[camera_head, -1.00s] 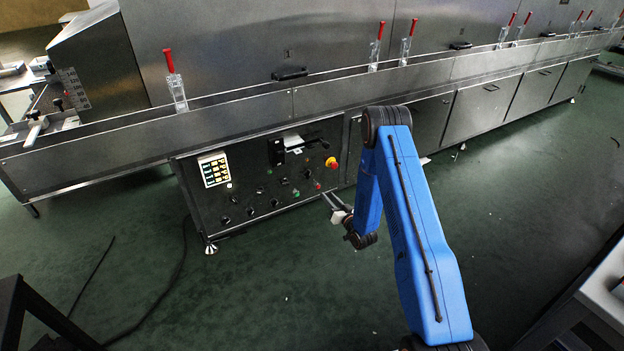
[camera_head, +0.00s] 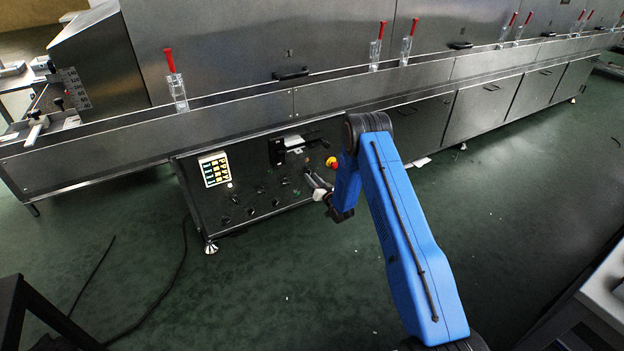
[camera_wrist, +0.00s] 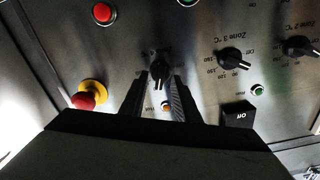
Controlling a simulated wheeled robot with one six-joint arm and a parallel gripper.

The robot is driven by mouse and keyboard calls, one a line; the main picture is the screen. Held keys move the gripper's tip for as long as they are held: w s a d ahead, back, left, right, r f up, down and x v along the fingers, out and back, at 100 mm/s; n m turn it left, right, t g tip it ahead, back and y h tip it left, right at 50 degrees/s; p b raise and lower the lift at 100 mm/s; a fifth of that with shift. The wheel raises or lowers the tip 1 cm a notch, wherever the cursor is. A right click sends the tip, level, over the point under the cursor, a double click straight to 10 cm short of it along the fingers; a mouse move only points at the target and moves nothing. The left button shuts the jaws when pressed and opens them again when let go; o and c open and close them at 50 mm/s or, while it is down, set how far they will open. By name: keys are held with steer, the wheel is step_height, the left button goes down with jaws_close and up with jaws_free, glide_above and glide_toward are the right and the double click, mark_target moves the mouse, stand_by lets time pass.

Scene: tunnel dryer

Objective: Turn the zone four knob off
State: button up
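The black control panel (camera_head: 215,205) is on the dryer's front. In the wrist view, a black rotary knob (camera_wrist: 160,70) shows at the far end of my gripper (camera_wrist: 159,80), between its two fingertips. The fingers are apart, one on each side of the knob; I cannot tell whether they touch it. In the head view, my gripper (camera_head: 310,182) is at the panel's right part and hides some controls.
A red emergency button on a yellow base (camera_wrist: 88,94) is left of my fingers, and also shows in the head view (camera_head: 332,162). A red button (camera_wrist: 103,13), an orange lamp (camera_wrist: 166,104) and a black block marked Off (camera_wrist: 238,116) are close by.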

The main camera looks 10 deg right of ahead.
steer(key=shift+w+a, duration=0.1)
steer(key=shift+w, duration=0.25)
steer(key=shift+c, duration=0.2)
jaws_close()
steer(key=n, duration=2.3)
steer(key=shift+s+a+f+n, duration=0.15)
steer(key=shift+a+f+n, duration=0.1)
steer(key=shift+n, duration=0.15)
